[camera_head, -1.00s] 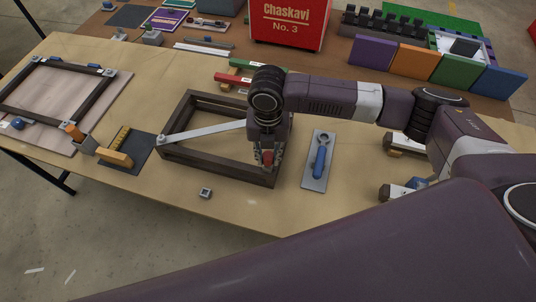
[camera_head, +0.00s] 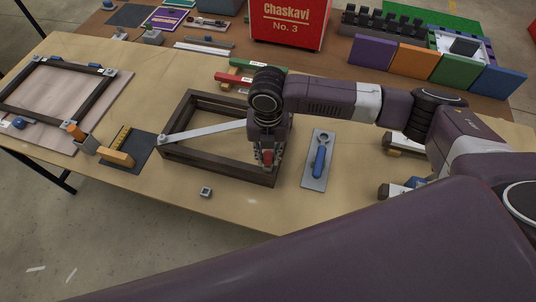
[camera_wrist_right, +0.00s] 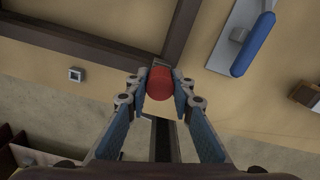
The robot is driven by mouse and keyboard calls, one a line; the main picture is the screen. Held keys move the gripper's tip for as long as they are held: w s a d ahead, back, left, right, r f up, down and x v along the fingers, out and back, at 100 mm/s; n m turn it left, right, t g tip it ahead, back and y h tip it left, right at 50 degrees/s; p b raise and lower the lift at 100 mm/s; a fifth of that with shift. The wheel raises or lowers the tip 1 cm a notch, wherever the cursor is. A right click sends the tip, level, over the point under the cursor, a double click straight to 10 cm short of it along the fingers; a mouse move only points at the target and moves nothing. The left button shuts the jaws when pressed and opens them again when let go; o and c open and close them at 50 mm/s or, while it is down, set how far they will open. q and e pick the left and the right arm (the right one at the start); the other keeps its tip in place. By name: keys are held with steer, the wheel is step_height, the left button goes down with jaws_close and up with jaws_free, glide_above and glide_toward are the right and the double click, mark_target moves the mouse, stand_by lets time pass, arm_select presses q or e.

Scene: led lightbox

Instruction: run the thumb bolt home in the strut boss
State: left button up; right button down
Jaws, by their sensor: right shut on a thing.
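The dark rectangular frame (camera_head: 222,173) lies on the table, with a light grey strut (camera_head: 205,131) running across it from its left side towards my right gripper. My right gripper (camera_head: 267,158) points down at the frame's front right part. It is shut on the red thumb bolt (camera_wrist_right: 160,84), whose round head shows between the fingertips in the right wrist view. The bolt's red head also shows in the head view (camera_head: 267,157). The bolt's lower end and the strut boss are hidden, so I cannot tell how deep the bolt sits. My left gripper is not in view.
The table's front edge is near.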

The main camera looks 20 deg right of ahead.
steer(key=shift+f+b, duration=0.4)
steer(key=shift+f, duration=0.6)
steer(key=shift+r, duration=0.1)
